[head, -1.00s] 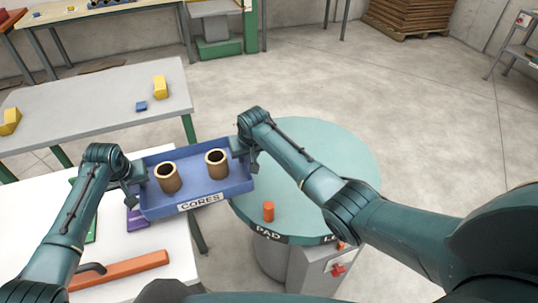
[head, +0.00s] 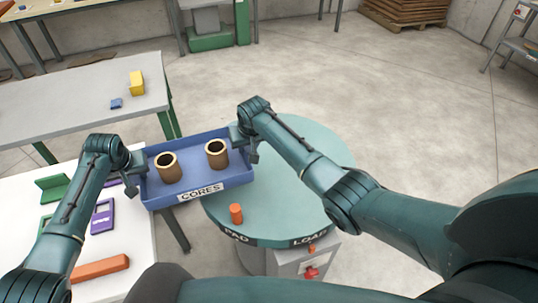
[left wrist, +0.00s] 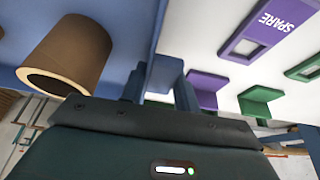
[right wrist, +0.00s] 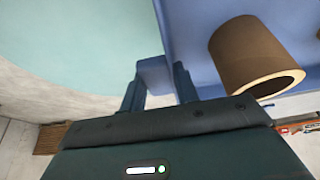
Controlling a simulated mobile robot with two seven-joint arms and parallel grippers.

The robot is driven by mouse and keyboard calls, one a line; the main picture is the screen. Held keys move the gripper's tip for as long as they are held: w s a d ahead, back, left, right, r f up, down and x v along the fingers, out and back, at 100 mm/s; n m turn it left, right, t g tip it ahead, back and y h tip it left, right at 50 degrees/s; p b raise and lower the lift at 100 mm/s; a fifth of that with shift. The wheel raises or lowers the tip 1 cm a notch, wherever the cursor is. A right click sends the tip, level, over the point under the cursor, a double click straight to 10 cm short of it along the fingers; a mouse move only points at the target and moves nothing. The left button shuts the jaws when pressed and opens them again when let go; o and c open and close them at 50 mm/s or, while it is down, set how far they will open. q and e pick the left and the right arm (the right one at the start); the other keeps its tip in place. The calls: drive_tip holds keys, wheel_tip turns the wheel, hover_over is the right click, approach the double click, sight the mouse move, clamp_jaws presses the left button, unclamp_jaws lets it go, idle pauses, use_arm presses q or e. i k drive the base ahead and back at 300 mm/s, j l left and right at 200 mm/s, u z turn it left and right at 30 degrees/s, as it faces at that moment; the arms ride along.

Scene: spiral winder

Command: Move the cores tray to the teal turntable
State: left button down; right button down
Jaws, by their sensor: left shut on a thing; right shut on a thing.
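The blue cores tray (head: 215,193), with a CORES label on its front, is held level in the air. Two brown cores (head: 168,168) and (head: 217,154) stand upright in it. My left gripper (head: 134,172) is shut on the tray's left end wall. My right gripper (head: 246,148) is shut on its right end wall. The wrist views show the fingers around the wall at the left (left wrist: 160,82) and at the right (right wrist: 158,80). The teal turntable (head: 295,215) is below and to the right; the tray's right part overlaps its left edge in the head view.
An orange cylinder (head: 236,214) stands on the turntable near the PAD marking. The white table (head: 135,240) at left carries purple and green fixtures and an orange bar (head: 100,268). A grey table (head: 60,115) stands behind. The turntable's middle looks clear.

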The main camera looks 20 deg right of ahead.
sight(276, 163)
drive_tip(key=l, duration=0.65)
drive_tip(key=i+l, duration=0.1)
drive_tip(key=l, duration=0.55)
